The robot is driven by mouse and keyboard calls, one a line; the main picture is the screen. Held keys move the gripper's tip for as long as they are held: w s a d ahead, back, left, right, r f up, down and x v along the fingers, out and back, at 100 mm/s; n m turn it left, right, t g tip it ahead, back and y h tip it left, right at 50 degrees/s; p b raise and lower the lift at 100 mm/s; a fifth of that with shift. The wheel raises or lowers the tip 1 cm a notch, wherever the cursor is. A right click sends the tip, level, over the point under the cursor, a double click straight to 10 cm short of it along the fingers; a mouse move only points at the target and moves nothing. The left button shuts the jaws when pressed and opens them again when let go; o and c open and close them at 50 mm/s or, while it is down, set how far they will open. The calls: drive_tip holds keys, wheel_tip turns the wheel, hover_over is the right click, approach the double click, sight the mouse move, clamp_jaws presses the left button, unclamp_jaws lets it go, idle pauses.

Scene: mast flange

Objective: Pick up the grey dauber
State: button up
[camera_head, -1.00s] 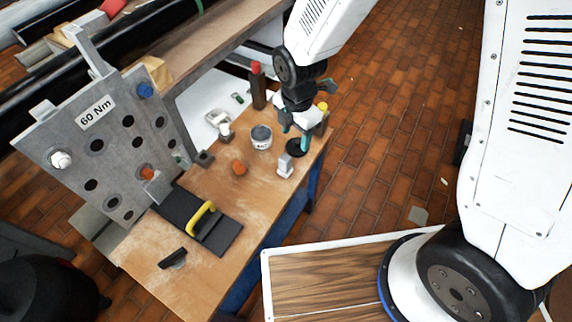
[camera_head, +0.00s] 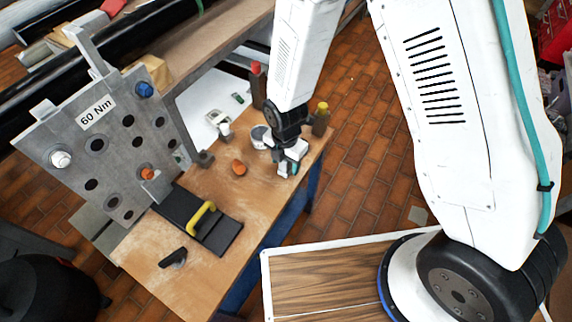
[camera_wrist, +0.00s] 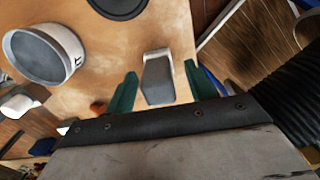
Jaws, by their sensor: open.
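The grey dauber (camera_wrist: 157,72) is a small pale grey block with a darker grey face, on the wooden bench. In the wrist view it lies between the two teal fingers of my gripper (camera_wrist: 162,84), with a visible gap on each side. In the head view my gripper (camera_head: 289,162) is low over the bench near its right edge and hides most or all of the dauber. My gripper is open and holds nothing.
A grey tin (camera_wrist: 45,50) and a black disc (camera_wrist: 118,4) are close by. The bench edge is close on the right.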

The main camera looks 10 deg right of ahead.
drive_tip(key=c, duration=1.1)
drive_tip(key=shift+o, duration=0.2)
drive_tip(key=shift+r, duration=0.75)
wheel_tip(320, 180, up, 2)
drive_tip(key=shift+r, duration=0.1)
drive_tip(key=s+a+r, duration=0.1)
drive_tip(key=s+a, duration=0.7)
drive_tip(key=s, duration=0.5)
drive_tip(key=shift+s+r, duration=0.2)
drive_tip(key=shift+s, duration=0.2)
